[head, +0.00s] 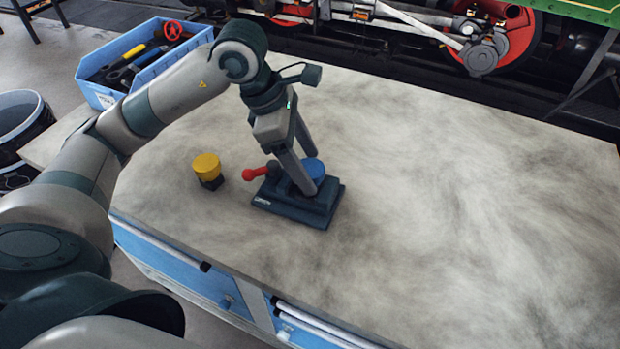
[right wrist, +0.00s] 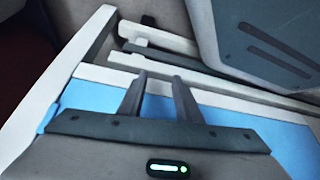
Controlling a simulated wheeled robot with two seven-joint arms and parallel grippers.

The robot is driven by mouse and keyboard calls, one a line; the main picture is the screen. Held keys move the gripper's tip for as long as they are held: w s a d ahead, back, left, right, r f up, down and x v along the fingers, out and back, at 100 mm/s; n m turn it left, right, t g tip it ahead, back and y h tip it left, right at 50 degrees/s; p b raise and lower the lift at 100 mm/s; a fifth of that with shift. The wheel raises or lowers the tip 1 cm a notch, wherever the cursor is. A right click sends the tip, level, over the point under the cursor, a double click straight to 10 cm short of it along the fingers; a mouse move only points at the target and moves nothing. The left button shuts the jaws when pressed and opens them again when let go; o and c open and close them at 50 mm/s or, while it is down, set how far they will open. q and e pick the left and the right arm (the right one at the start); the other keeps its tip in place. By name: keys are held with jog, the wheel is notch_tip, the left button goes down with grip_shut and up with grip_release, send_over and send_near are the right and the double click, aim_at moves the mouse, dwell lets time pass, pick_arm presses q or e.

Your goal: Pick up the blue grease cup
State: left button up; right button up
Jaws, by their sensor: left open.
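The blue grease cup (head: 319,170) sits on a dark fixture (head: 322,208) with a red-knobbed lever (head: 262,172) on the workbench. My left gripper (head: 311,174) comes down over it with the jaws open, one finger on the near side and one on the far side. The near finger hides part of the cup, and I cannot tell whether either finger touches it. My right gripper (right wrist: 160,80) shows in the right wrist view, fingers apart with nothing between them, above blue and white drawer fronts.
A yellow-topped cup (head: 207,166) with a dark base stands left of the fixture. A blue bin (head: 109,100) of tools is at the back left. The workbench (head: 480,210) is bare to the right. The steam tram's red wheel (head: 515,40) and rods are behind it.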

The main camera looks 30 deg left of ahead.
pick_arm(q)
jog(key=shift+x, duration=0.9)
jog(key=c, duration=1.4)
